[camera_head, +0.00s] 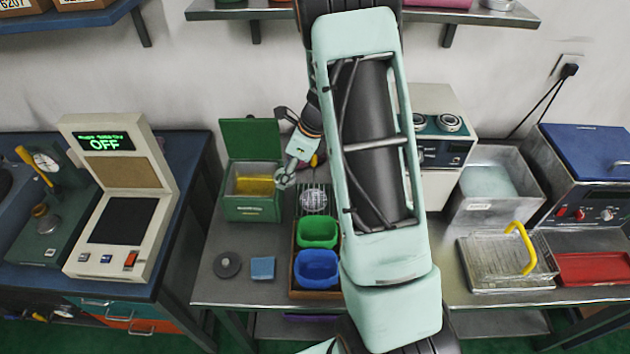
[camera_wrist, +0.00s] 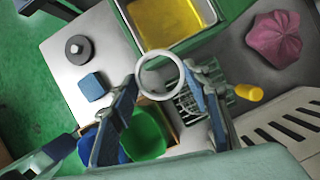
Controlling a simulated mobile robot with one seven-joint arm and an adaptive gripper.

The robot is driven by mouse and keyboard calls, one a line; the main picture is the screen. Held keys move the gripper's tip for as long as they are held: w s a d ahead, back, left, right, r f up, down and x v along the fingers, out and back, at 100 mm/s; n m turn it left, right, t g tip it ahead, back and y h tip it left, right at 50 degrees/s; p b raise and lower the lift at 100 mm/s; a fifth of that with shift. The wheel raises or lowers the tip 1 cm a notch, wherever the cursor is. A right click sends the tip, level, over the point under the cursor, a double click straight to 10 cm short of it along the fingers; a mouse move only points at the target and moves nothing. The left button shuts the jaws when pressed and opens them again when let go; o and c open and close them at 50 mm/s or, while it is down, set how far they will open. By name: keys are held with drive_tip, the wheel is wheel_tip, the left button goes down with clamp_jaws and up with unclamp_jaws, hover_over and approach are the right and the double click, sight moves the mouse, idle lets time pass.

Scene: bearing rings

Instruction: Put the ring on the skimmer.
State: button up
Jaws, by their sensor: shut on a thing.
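A pale metal ring (camera_wrist: 160,54) is held between the two fingertips of my gripper (camera_wrist: 160,79) in the wrist view, its open middle facing the camera. In the head view my gripper (camera_head: 286,178) is beside the front right of the green tank, above the bench. The skimmer's round wire mesh (camera_head: 313,199) lies to the right of the tank, behind the green bin. In the wrist view the mesh (camera_wrist: 192,107) is below and right of the ring, partly hidden by a finger. A yellow handle (camera_wrist: 249,92) shows at its right. The ring is apart from the mesh.
The open green tank (camera_head: 252,207) holds yellow liquid. Green (camera_head: 318,232) and blue (camera_head: 317,268) bins stand in a wooden tray. A dark round piece (camera_head: 227,264) and blue block (camera_head: 262,268) lie left of it.

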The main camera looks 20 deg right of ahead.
drive_tip(key=shift+w+d+f+m+t+h+b, duration=0.1)
drive_tip(key=shift+d+f+m+t+h+b, duration=0.4)
drive_tip(key=shift+d+f+m, duration=1.2)
drive_tip(key=shift+w+d+f+m+t+h+b, duration=0.15)
drive_tip(key=shift+d+f+m+h+b, duration=0.55)
drive_tip(key=shift+f+m, duration=1.1)
drive_tip(key=shift+d+f+m+t+h+b, duration=0.35)
drive_tip(key=shift+d+f+m+b, duration=0.4)
drive_tip(key=shift+d+f+m, duration=1.1)
drive_tip(key=shift+s+a+f+n+b, duration=0.15)
drive_tip(key=shift+f+n+b, duration=0.2)
drive_tip(key=shift+f+b, duration=0.25)
drive_tip(key=shift+w+a+f+n+b, duration=0.15)
drive_tip(key=shift+f+n+b, duration=0.2)
drive_tip(key=shift+f, duration=0.35)
drive_tip(key=shift+s, duration=0.1)
drive_tip(key=o, duration=1.2)
wheel_tip(320, 180, up, 6)
drive_tip(key=p, duration=0.5)
drive_tip(key=shift+p, duration=0.35)
